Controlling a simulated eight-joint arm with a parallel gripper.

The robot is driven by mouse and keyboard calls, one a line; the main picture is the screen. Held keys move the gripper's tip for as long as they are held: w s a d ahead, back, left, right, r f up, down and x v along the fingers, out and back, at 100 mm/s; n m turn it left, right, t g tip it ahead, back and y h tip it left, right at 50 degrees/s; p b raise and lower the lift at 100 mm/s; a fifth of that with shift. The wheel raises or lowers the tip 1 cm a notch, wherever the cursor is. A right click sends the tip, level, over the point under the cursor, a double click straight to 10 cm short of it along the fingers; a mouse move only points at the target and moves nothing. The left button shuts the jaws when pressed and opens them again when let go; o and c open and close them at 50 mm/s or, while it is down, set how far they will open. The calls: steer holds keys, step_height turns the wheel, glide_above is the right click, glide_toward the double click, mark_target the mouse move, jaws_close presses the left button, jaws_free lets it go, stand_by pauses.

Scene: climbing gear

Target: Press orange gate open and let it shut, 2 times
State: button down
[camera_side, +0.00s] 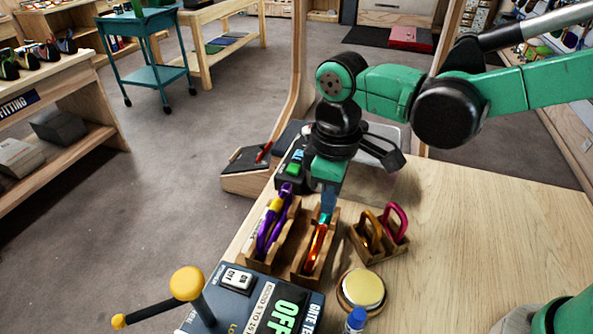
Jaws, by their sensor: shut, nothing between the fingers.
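An orange carabiner (316,246) stands in a wooden holder (300,273); its lower part looks bright red-orange, and a teal-coloured part shows near its top. My gripper (328,205) points down with its fingers shut and empty, right at the upper end of the orange carabiner. I cannot tell whether the fingertips touch it or are just above or behind it. The gate itself is too small to make out, so I cannot tell if it is open or shut.
A purple carabiner (269,226) with a yellow part stands in a holder to the left. Gold (373,229) and pink (397,222) ones stand to the right. A yellow-topped round button (363,290), a dark panel (258,309) and a yellow-knobbed lever (187,283) are in front. The table's right side is clear.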

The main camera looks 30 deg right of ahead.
steer(key=shift+f, duration=1.25)
steer(key=shift+r, duration=3.55)
steer(key=shift+w+a+f, duration=0.1)
steer(key=shift+a+f, duration=0.05)
steer(key=shift+f, duration=0.5)
steer(key=shift+w+a+f, duration=0.1)
steer(key=shift+w+f, duration=0.05)
steer(key=shift+f, duration=0.55)
steer(key=shift+w+a+f, duration=0.1)
steer(key=shift+a+f, duration=0.05)
steer(key=shift+f, duration=0.5)
steer(key=shift+f, duration=0.2)
steer(key=shift+f, duration=1.35)
step_height(320, 180, up, 7)
